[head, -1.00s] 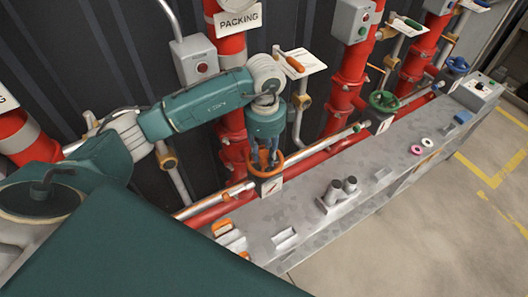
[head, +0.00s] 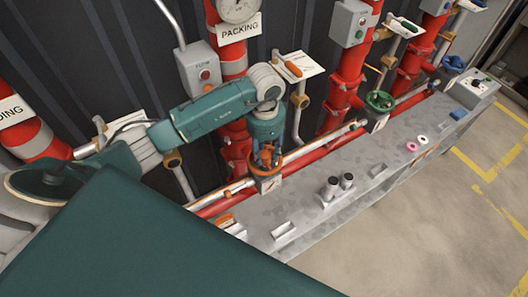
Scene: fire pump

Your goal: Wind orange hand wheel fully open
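The orange hand wheel (head: 277,170) sits on the pipe run above the grey bench, near the middle of the head view. My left gripper (head: 266,160) points down from the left arm onto the wheel, with its fingers at or inside the rim. The fingers are small and overlap the wheel, so I cannot tell whether they grip it. The wrist hides the back of the rim. My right gripper is not in view.
A green hand wheel (head: 381,101) and a blue hand wheel (head: 454,64) stand farther right. The grey bench (head: 310,215) carries two short dark-topped cylinders (head: 338,185), a pink ring (head: 411,147) and a white ring (head: 422,139). Red pipes rise behind. Floor at right is clear.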

